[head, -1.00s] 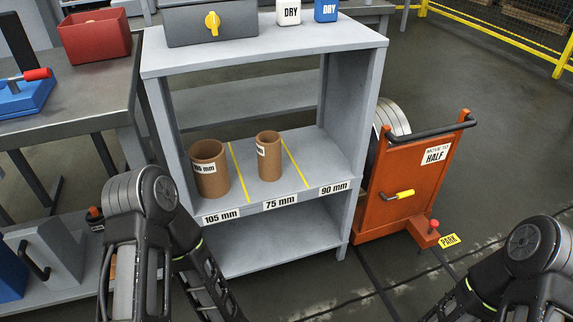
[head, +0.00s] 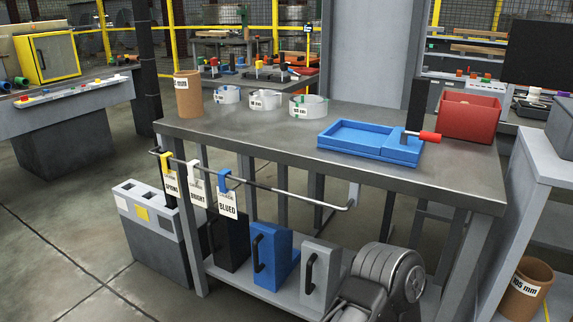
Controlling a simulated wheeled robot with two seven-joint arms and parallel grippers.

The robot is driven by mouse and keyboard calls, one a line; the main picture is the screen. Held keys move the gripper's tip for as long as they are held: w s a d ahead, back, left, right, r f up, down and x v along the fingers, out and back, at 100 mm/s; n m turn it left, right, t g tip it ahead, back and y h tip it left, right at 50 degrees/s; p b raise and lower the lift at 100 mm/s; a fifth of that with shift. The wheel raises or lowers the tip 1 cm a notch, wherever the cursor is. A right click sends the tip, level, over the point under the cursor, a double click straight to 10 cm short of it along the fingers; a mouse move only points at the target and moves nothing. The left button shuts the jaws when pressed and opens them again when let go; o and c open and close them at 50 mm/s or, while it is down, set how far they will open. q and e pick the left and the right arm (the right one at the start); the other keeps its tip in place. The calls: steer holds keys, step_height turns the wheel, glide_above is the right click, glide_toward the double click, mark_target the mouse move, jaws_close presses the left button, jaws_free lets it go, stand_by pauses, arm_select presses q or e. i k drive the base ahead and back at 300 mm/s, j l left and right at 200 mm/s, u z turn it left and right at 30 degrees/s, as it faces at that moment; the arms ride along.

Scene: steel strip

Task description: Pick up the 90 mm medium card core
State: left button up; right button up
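A brown card core (head: 188,94) stands upright at the far left corner of the grey steel bench (head: 270,138). It has a white label near its top, too small to read for certain. A second, wider brown core (head: 526,290) labelled 105 mm stands on a grey shelf at the lower right, partly cut off by the frame edge. Part of my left arm shows at the bottom, in front of the bench. Neither of my grippers is in view.
Several white rings (head: 308,106) stand along the bench's back edge. A blue tray (head: 355,138), a red-handled tool (head: 428,136) and a red bin (head: 470,116) sit further right. A rail (head: 300,194) with hanging tags crosses the bench front.

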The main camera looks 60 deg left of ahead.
mark_target(187, 84)
steer(key=k+j, duration=0.2)
steer(key=j, duration=0.2)
steer(key=k+j, duration=0.2)
steer(key=j, duration=0.2)
steer(key=k+j, duration=0.2)
steer(key=j, duration=0.2)
steer(key=k+j, duration=0.2)
steer(key=j, duration=0.2)
steer(key=k+j, duration=0.2)
steer(key=j, duration=0.15)
steer(key=k+j, duration=0.2)
steer(key=j, duration=0.2)
